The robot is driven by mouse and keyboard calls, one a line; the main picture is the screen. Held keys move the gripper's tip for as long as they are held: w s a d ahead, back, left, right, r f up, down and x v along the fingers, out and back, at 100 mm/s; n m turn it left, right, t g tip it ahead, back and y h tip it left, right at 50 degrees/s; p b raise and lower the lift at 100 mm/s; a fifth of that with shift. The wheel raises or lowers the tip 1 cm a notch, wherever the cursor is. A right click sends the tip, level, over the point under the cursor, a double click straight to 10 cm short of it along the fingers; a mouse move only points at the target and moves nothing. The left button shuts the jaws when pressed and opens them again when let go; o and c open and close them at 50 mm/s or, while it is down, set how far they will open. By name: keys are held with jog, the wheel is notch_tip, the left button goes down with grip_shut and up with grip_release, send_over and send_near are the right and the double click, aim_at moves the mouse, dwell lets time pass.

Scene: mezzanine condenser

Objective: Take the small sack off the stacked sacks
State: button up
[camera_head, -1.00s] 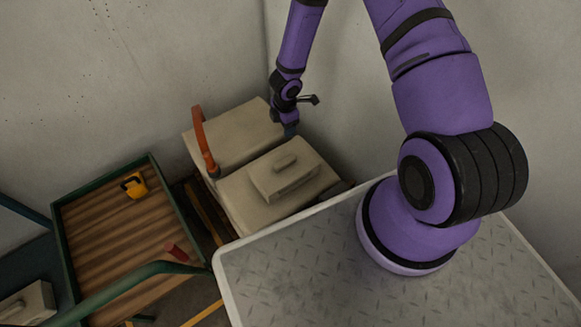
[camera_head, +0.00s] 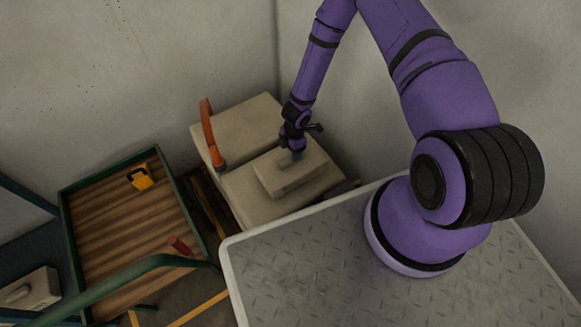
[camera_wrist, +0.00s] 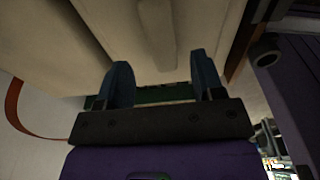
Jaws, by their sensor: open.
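The small sack (camera_head: 272,181) is a pale beige block with a raised ridge on top. It lies on the front one of the stacked beige sacks (camera_head: 240,200); another big sack (camera_head: 240,125) is behind. My gripper (camera_head: 292,156) points down over the small sack's ridge, open, and hides part of it. In the wrist view its two blue fingers (camera_wrist: 163,80) stand apart, with a beige ridge (camera_wrist: 158,35) beyond and between them. I cannot tell whether the fingers touch the sack.
An orange curved bar (camera_head: 209,135) rises at the left of the sacks. A green-framed cart (camera_head: 187,205) with a wooden deck, holding a yellow item (camera_head: 140,178), stands at the left. Another pale block (camera_head: 30,290) is at far left. Walls close off the back.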

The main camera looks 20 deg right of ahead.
aim_at(290, 165)
jog(key=f, duration=0.5)
jog(key=shift+s+a, duration=0.15)
jog(key=shift+s, duration=0.05)
grip_shut()
